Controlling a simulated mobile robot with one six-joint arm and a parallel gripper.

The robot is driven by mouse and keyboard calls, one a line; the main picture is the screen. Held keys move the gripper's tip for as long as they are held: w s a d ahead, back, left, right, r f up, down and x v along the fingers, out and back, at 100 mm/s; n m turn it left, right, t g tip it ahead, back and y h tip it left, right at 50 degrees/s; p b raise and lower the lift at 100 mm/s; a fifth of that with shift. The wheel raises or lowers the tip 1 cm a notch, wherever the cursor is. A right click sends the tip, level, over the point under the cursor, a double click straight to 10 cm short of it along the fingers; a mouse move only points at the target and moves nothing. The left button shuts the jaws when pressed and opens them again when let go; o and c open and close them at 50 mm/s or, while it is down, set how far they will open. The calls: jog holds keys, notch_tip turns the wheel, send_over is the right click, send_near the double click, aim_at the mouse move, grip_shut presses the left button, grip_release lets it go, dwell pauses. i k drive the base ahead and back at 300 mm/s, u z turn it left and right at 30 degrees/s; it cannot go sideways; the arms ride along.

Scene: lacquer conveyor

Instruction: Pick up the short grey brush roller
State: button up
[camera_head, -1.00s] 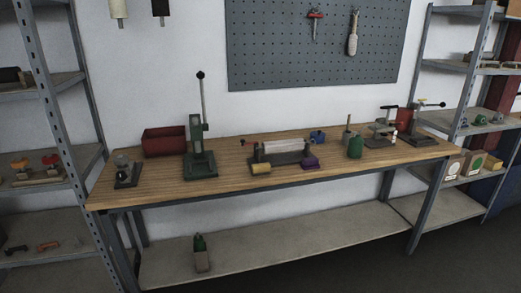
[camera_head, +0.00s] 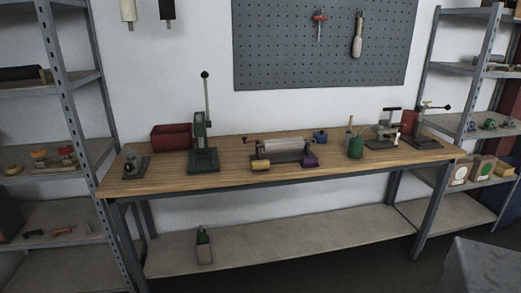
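I cannot pick out a short grey brush roller for certain at this size. A pale grey cylinder (camera_head: 282,145) lies across a dark hand-cranked machine (camera_head: 287,157) in the middle of the wooden bench (camera_head: 225,176). A white roller (camera_head: 128,10) and a dark roller (camera_head: 167,9) hang on the wall at the top left, cut off by the picture edge. A dark long shape (camera_head: 20,73) lies on the left shelf unit. My gripper is not in view.
The bench also holds a red bin (camera_head: 171,137), a green lever press (camera_head: 203,147), a yellow block (camera_head: 261,165), a purple block (camera_head: 309,160) and a green pot (camera_head: 356,147). An unclear grey surface (camera_head: 485,268) fills the lower right corner. The bench's front strip is mostly clear.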

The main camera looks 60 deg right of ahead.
aim_at(297, 142)
jog(key=u, duration=0.75)
jog(key=k, duration=1.25)
jog(key=z, duration=1)
jog(key=i, duration=0.25)
jog(key=u, duration=0.25)
